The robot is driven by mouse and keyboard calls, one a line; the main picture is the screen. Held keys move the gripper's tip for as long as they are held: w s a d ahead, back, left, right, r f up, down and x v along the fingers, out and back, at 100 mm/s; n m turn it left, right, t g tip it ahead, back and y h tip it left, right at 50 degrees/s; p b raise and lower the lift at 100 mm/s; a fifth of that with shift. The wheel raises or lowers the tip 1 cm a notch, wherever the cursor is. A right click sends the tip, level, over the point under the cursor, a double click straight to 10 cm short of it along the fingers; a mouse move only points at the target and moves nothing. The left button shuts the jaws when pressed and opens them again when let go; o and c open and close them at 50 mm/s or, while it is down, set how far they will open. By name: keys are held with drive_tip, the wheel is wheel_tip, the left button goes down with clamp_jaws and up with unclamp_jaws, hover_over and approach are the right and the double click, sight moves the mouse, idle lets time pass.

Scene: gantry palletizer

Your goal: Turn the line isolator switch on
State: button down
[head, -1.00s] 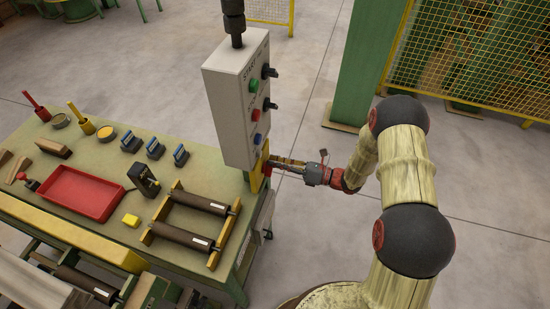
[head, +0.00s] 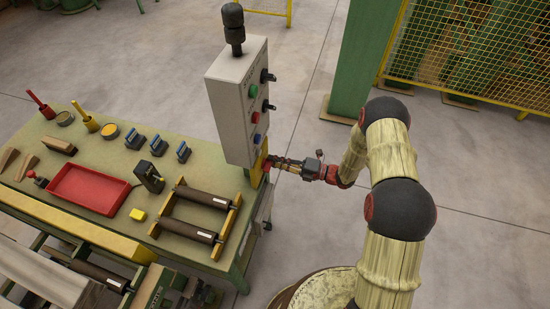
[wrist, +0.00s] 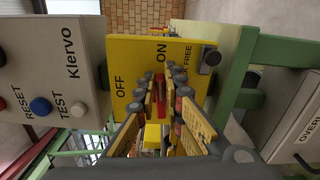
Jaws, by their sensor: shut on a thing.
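The line isolator is a yellow plate (wrist: 190,52) marked OFF, ON and FREE in the wrist view. In the head view its yellow box (head: 257,166) sits below the grey control box. A red switch handle (wrist: 161,88) stands at the middle of the plate. My gripper (wrist: 166,97) is shut on this handle, with fingers on both sides of it. The fingers hide part of the handle, so I cannot tell exactly which mark it points to. In the head view my gripper (head: 274,162) reaches the yellow box from the right.
The grey control box (head: 233,112) with buttons and knobs stands above the isolator. The green table (head: 120,178) to the left carries a red tray (head: 88,190), rollers and tools. A green post (head: 360,60) and yellow mesh fence (head: 475,50) stand behind. The floor to the right is open.

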drive_tip(key=shift+f+m, duration=0.15)
drive_tip(key=shift+m, duration=0.35)
drive_tip(key=c, duration=1.9)
unclamp_jaws()
drive_tip(key=v, duration=1.2)
